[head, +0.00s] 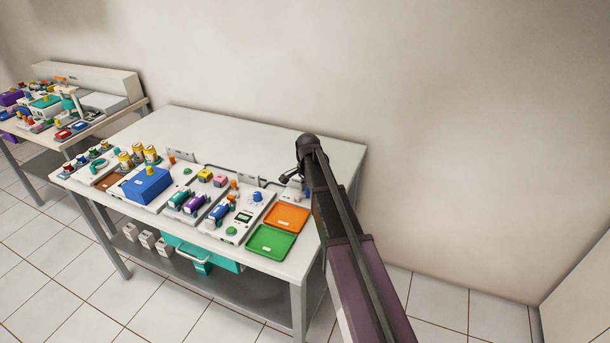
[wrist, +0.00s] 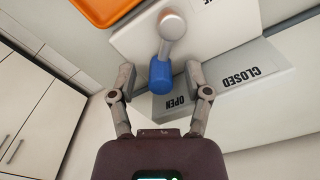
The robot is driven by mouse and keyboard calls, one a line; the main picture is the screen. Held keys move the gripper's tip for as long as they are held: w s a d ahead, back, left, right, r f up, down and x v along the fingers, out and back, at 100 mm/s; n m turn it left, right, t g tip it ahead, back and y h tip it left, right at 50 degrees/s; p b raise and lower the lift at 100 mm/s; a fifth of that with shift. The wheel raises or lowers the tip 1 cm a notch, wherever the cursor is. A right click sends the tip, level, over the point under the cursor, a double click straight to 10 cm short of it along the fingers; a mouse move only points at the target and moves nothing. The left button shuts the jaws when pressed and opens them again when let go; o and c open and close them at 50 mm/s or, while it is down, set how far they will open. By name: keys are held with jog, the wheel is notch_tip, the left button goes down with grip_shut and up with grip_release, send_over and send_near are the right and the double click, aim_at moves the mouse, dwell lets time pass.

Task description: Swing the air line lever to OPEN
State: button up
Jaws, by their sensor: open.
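The air line lever (wrist: 168,45) is a grey arm with a rounded pivot end and a blue grip (wrist: 160,74), seen in the wrist view. The blue grip points toward my gripper and lies a little left of the OPEN label (wrist: 181,101). The CLOSED label (wrist: 241,77) is farther right; both read upside down. My gripper (wrist: 160,83) is open, with one finger on each side of the blue grip and gaps visible at both sides. In the head view my gripper (head: 294,172) is over the table's right end; the lever cannot be made out there.
An orange tray (head: 287,217) and a green tray (head: 270,241) lie at the right end of the white table (head: 222,130). Panels with several coloured parts and a blue box (head: 147,186) fill its front. The table's back is largely clear. A wall stands behind.

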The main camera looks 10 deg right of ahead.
aim_at(302, 194)
jog(key=shift+w, duration=0.15)
jog(key=n, duration=0.1)
jog(key=w+n, duration=0.1)
jog(key=n, duration=0.2)
jog(key=shift+w+a+n, duration=0.15)
jog(key=shift+a+n, duration=0.1)
jog(key=shift+n, duration=0.05)
jog(key=n, duration=0.2)
jog(key=w+a+n, duration=0.1)
jog(key=shift+n, duration=0.4)
jog(key=shift+r+n, duration=0.15)
jog(key=shift+n, duration=0.15)
notch_tip(302, 194, up, 14)
jog(key=p, duration=1.4)
jog(key=shift+f, duration=0.25)
jog(key=shift+d, duration=0.1)
jog(key=shift+s+d+m, duration=0.2)
jog(key=shift+m, duration=0.65)
jog(key=shift+s+d+m, duration=0.15)
jog(key=shift+d+m, duration=0.05)
jog(key=shift+m, duration=0.65)
jog(key=shift+f+b, duration=0.25)
jog(key=shift+b, duration=0.05)
